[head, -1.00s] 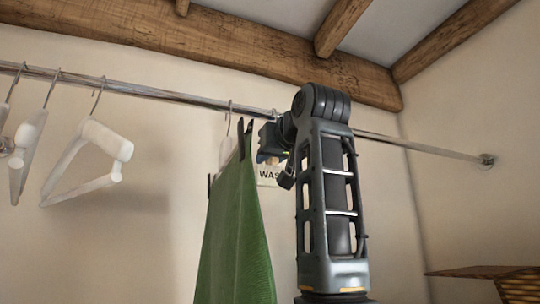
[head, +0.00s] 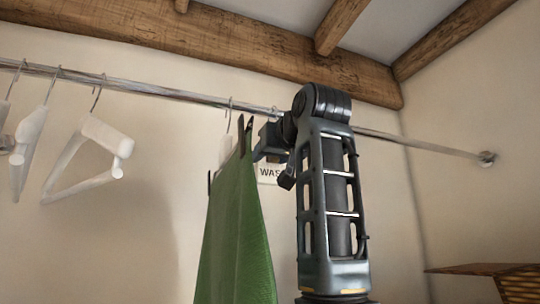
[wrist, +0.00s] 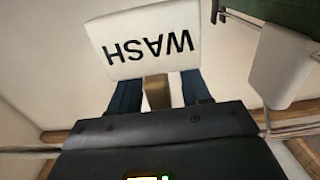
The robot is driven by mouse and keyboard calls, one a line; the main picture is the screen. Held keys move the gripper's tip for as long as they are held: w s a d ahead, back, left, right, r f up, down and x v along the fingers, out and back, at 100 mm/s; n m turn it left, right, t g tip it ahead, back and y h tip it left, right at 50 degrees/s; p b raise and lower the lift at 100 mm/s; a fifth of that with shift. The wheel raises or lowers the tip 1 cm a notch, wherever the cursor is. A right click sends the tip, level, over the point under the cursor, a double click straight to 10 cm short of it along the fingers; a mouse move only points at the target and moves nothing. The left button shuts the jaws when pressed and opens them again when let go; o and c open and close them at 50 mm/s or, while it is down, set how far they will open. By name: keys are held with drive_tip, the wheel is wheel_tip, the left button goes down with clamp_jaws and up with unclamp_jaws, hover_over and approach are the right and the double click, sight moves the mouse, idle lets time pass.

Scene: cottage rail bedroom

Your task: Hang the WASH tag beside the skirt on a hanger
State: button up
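The WASH tag (wrist: 145,42) is a white card with black letters, upside down in the wrist view. In the head view its lower part (head: 268,174) shows just right of the green skirt (head: 238,240), below the rail. A tan stem (wrist: 157,92) joins the card and lies between the fingers of my gripper (wrist: 160,92). The fingers are apart, with a gap beside the stem on the right, so my gripper looks open around it. The skirt hangs by dark clips from a pale hanger (head: 227,150).
The metal rail (head: 170,95) runs across the wall to a bracket at right. Several white hangers (head: 95,150) hang at left. The rail right of my arm is bare. A wicker box (head: 500,285) is at lower right.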

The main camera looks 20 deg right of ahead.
drive_tip(key=shift+o, duration=0.3)
drive_tip(key=s+b, duration=0.2)
drive_tip(key=s, duration=0.5)
drive_tip(key=shift+s, duration=0.4)
drive_tip(key=shift+s, duration=0.1)
